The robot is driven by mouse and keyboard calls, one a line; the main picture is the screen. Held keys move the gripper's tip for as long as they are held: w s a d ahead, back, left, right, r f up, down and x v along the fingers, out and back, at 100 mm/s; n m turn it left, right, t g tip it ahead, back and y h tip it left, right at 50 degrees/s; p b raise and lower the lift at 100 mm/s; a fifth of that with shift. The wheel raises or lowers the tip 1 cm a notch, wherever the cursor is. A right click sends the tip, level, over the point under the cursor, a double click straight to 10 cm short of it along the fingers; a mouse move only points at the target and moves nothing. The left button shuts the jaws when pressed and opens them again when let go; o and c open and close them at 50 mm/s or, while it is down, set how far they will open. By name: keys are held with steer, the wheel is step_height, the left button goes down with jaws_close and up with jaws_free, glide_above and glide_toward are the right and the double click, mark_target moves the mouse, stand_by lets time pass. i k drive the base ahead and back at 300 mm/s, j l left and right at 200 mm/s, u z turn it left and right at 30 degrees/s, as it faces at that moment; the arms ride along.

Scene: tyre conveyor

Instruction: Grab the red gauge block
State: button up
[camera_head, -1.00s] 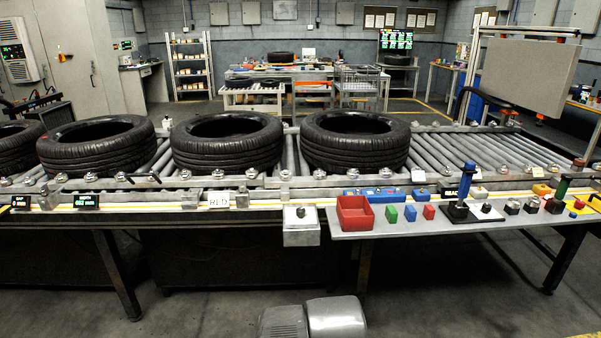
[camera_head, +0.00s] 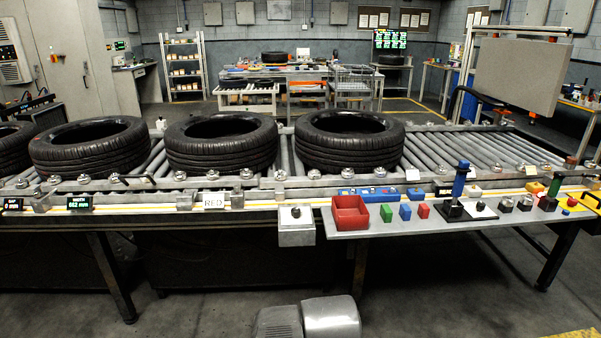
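The red gauge block (camera_head: 423,211) stands on the grey side shelf (camera_head: 345,235) in front of the conveyor. It is the rightmost of a short row, with a blue block (camera_head: 405,212) and a green block (camera_head: 386,213) to its left. Small gaps separate the blocks. A red open bin (camera_head: 350,213) sits left of the green block. My gripper is not in view. Grey rounded parts at the bottom centre look like part of my own body, and nothing touches the red block.
A blue-handled tool on a black base (camera_head: 454,207) stands right of the red block, with several small knobs and fixtures beyond. Tyres (camera_head: 349,142) lie on the roller conveyor behind. The shelf's front strip is clear.

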mark_target(423, 212)
steer(key=i+l+z, duration=0.15)
steer(key=i+l, duration=0.2)
steer(key=i+l+z, duration=0.2)
steer(key=i, duration=0.35)
steer(key=i+l+z, duration=0.15)
steer(key=i+l, duration=0.15)
steer(key=i, duration=0.2)
steer(key=i+l+z, duration=0.15)
steer(key=i, duration=0.3)
